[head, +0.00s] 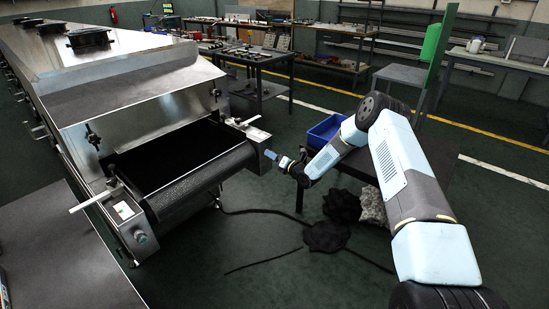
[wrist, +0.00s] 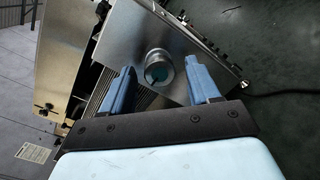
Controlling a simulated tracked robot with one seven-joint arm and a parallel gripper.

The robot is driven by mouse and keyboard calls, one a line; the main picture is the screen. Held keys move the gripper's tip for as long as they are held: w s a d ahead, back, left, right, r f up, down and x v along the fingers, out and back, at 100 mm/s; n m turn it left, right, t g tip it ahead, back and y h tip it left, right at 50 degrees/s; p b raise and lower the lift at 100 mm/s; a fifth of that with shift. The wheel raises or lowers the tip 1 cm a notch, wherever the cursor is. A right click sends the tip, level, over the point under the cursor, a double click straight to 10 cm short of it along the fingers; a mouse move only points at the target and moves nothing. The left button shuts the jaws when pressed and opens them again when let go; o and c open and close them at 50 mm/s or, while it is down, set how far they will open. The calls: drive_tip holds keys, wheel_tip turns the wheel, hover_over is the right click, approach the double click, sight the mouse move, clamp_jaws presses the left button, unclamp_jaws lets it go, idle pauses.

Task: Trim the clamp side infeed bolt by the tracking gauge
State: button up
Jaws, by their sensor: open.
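The dryer's infeed end has a dark belt and roller (head: 200,182) between two metal side plates. In the wrist view, a round metal bolt head (wrist: 158,66) with a teal centre stands out from a flat metal plate (wrist: 140,35). My gripper (wrist: 160,75) is open, with one blue finger on each side of the bolt head in the picture; I cannot tell whether they touch it. In the head view my gripper (head: 271,156) is at the right end plate. A similar round head (head: 141,237) is on the left end plate. Small white-faced plates sit on the right (head: 258,134) and left (head: 123,210); their markings are unreadable.
Pale lever handles stick out at the right (head: 249,121) and left (head: 90,202) of the infeed. A blue bin (head: 325,131) is behind my arm. Dark cloth (head: 326,236) lies on the floor. A grey table top (head: 60,255) fills the lower left.

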drive_tip(key=shift+w+a, duration=0.15)
drive_tip(key=shift+a, duration=0.05)
drive_tip(key=shift+c, duration=0.4)
drive_tip(key=c, duration=0.9)
drive_tip(key=shift+d+f, duration=0.1)
drive_tip(key=shift+d, duration=0.2)
drive_tip(key=shift+c, duration=0.3)
drive_tip(key=shift+a, duration=0.15)
drive_tip(key=shift+m, duration=0.4)
